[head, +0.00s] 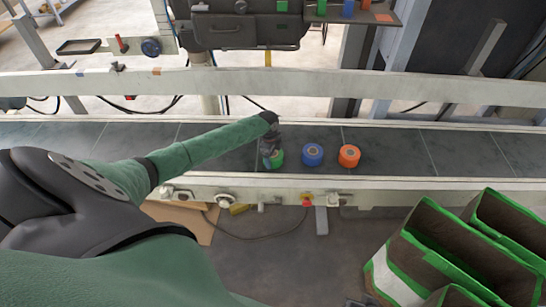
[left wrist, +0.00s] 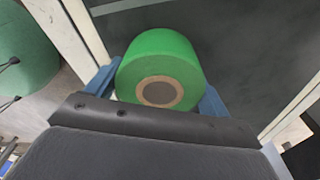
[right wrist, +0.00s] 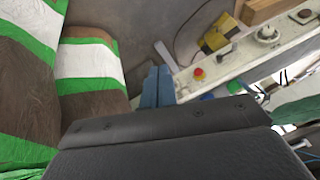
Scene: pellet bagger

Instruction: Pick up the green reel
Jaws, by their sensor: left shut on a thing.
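The green reel (head: 278,159) sits on the dark conveyor belt (head: 220,160), left of a blue reel (head: 312,154) and an orange reel (head: 349,156). My left gripper (head: 270,154) is over it from above and partly hides it. In the left wrist view the green reel (left wrist: 160,65) fills the space between the two blue fingers (left wrist: 160,95), which are shut on its sides. Its brown core ring faces the camera. My right gripper (right wrist: 158,87) shows only in the right wrist view, with its two blue fingers together and nothing between them.
A pale guard rail (head: 300,82) runs behind the belt. The front frame carries a red button (head: 307,202) and knobs. Brown bins with green edges (head: 450,250) stand at the lower right. A shelf with coloured items (head: 355,14) is at the top. The belt right of the orange reel is clear.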

